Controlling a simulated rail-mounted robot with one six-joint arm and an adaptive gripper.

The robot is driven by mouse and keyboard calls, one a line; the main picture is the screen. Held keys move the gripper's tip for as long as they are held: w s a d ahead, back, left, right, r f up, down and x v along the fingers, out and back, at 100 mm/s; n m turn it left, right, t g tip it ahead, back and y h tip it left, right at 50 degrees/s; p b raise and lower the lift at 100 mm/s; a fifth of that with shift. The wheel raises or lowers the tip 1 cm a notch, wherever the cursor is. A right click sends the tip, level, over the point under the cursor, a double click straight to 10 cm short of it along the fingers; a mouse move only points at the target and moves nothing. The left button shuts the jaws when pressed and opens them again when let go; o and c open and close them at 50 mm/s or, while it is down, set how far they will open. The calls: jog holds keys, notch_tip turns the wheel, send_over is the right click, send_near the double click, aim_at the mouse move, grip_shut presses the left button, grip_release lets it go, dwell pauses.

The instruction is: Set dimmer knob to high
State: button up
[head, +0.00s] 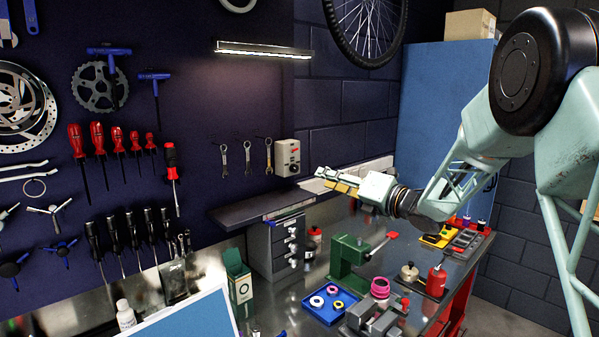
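A cream control box (287,158) is mounted on the dark wall panel, right of the hanging wrenches. Small dark and red details show on its front. The dimmer knob seems to be among them, but its setting is too small to read. My gripper (324,179) is to the right of and a little below the box in the picture, pointing left, and appears apart from it. Its fingers are seen from the side, so their opening is unclear. No object shows between them. A lit strip lamp (264,50) is on the wall above.
A dark shelf (262,208) juts out below the box, above a grey drawer cabinet (287,243). Wrenches (247,157) hang left of the box. A green vise-like tool (350,256), a blue tray (329,303) and a red bottle (437,279) crowd the bench below my arm.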

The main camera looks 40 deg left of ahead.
aim_at(296, 169)
jog(key=shift+a, duration=0.1)
jog(key=shift+w+a, duration=0.3)
jog(key=shift+a, duration=1.95)
jog(key=shift+w+a, duration=0.3)
jog(key=shift+a, duration=1.9)
jog(key=shift+w+a, duration=0.3)
jog(key=shift+a, duration=1.95)
jog(key=shift+c, duration=0.9)
jog(key=c, duration=0.7)
